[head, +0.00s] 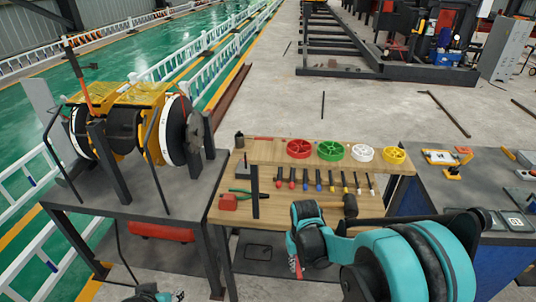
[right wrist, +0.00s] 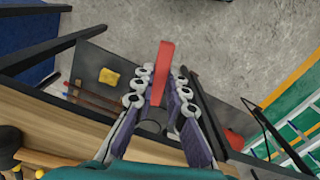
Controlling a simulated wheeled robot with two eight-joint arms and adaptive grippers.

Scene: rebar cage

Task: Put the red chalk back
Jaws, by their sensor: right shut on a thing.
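My right gripper (head: 296,266) hangs at the front of the wooden workbench, pointing down, with its arm coming in from the right. In the right wrist view its two fingers (right wrist: 160,88) are shut on the red chalk (right wrist: 164,65), a flat red stick that sticks out past the fingertips. In the head view only a little red shows at the fingers. Part of my left arm (head: 150,294) shows at the bottom edge of the head view; its fingers cannot be made out.
The wooden workbench (head: 238,215) has a raised shelf with red (head: 299,148), green (head: 331,151), white (head: 363,153) and yellow (head: 394,155) wheels. Several screwdrivers (head: 318,181) hang below them. A hammer (head: 350,205) and a red block (head: 228,202) lie on the bench. A dark machine table (head: 150,195) stands left.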

